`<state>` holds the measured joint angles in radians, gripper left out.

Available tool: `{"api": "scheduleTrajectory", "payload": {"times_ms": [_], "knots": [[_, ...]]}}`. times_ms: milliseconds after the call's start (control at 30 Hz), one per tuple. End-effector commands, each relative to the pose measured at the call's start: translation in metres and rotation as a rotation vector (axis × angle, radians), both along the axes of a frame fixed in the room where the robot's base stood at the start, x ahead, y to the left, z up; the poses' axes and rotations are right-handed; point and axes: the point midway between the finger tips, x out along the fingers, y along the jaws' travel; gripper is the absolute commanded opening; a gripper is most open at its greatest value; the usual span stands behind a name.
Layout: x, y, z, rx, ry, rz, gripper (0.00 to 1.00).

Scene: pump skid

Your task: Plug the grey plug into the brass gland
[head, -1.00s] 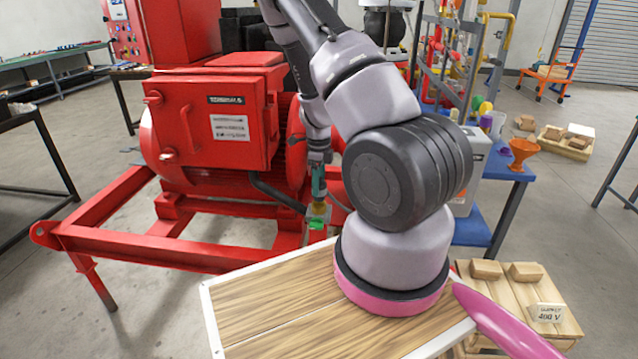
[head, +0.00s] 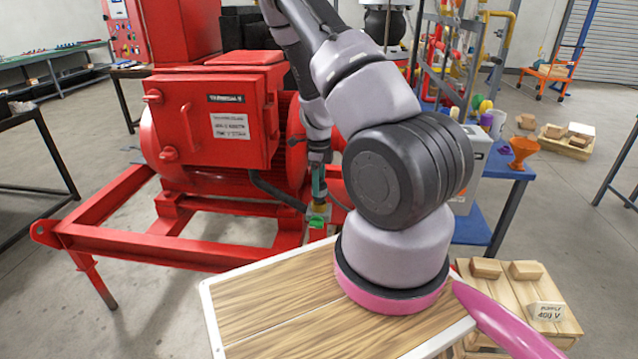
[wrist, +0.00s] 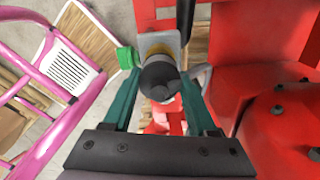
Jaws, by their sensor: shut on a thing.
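My gripper (wrist: 160,108) has teal fingers and is shut on the dark grey round plug (wrist: 160,76), seen end-on in the wrist view. A pale grey bracket with a brownish, brass-like ring (wrist: 157,44) lies just beyond the plug; this looks like the brass gland, mostly hidden by the plug. I cannot tell how deep the plug sits in it. A bright green part (wrist: 126,57) is beside the ring, to its left. In the head view my gripper (head: 318,184) points down at the skid, with the green part (head: 319,208) just below its fingertips.
The red motor (head: 215,120) and skid frame (head: 150,240) stand close to my gripper on the left. A wood-topped surface (head: 270,310) is in front. A blue table (head: 505,165) with bottles and an orange funnel is at the right.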

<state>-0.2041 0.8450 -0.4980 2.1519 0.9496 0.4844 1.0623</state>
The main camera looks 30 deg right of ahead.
Motion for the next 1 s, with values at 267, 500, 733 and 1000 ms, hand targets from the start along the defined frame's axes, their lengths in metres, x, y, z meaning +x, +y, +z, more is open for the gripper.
{"api": "scheduleTrajectory", "payload": {"times_ms": [267,500,733,1000], "knots": [[0.0,0.0,-0.006,-0.001,-0.001,0.0,0.0],[0.0,0.0,-0.01,-0.001,-0.001,-0.001,0.0],[0.0,0.0,-0.015,0.0,0.0,-0.002,0.0],[0.0,0.0,-0.02,0.0,0.0,0.0,0.0]]}}
